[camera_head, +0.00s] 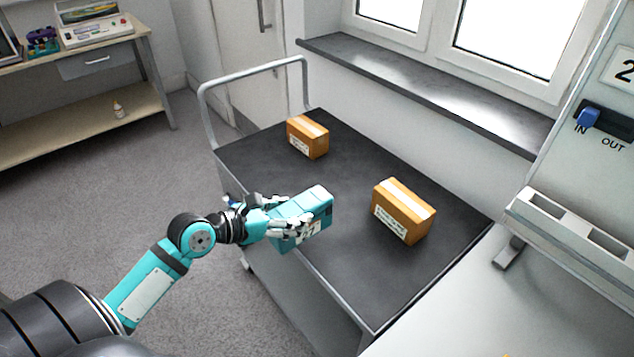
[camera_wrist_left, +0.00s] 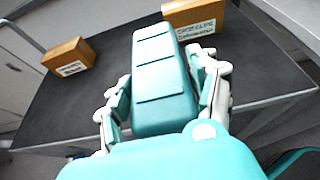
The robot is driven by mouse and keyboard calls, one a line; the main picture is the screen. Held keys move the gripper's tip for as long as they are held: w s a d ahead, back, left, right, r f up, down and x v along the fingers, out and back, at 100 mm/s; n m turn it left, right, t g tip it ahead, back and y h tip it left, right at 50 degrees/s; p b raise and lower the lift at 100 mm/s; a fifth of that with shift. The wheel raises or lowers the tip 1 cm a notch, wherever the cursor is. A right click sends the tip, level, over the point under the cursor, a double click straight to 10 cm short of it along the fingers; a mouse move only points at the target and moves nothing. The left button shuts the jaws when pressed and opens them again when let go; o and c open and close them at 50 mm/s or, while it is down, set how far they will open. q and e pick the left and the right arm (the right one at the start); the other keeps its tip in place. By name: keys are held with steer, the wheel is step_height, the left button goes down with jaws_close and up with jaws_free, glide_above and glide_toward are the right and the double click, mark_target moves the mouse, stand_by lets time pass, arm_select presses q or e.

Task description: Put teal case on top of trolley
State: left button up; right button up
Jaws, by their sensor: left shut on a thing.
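The teal case (camera_head: 314,212) is a box with a pale label on its side. My left gripper (camera_head: 290,222) is shut on it, with fingers on both sides, as the left wrist view also shows for the case (camera_wrist_left: 160,75) and the gripper (camera_wrist_left: 165,100). The case is at the near left edge of the trolley's dark top (camera_head: 345,185). I cannot tell whether it touches the top or hangs just above it. The case hides part of the trolley edge. My right gripper is not in view.
Two brown boxes stand on the trolley, one at the far left (camera_head: 308,137) and one at the right (camera_head: 403,211). Bare top lies between them. A metal handle (camera_head: 250,74) rises at the trolley's far left end. A pale bench (camera_head: 560,300) adjoins on the right.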

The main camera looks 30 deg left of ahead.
arm_select(q)
steer(key=shift+w+a+f+b, duration=0.5)
steer(key=shift+w+a+f, duration=0.3)
steer(key=shift+w+a, duration=0.9)
steer(key=shift+w+a+f+b, duration=0.55)
steer(key=shift+w+a+f, duration=0.35)
steer(key=shift+w, duration=1.5)
steer(key=shift+w+a+f+b, duration=0.6)
steer(key=shift+w+a, duration=0.8)
steer(key=shift+w, duration=0.65)
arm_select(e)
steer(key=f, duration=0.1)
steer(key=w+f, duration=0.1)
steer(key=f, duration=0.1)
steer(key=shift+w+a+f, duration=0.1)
arm_select(q)
steer(key=shift+f, duration=0.1)
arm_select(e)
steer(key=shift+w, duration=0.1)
arm_select(q)
steer(key=o, duration=1.7)
steer(key=shift+f, duration=0.15)
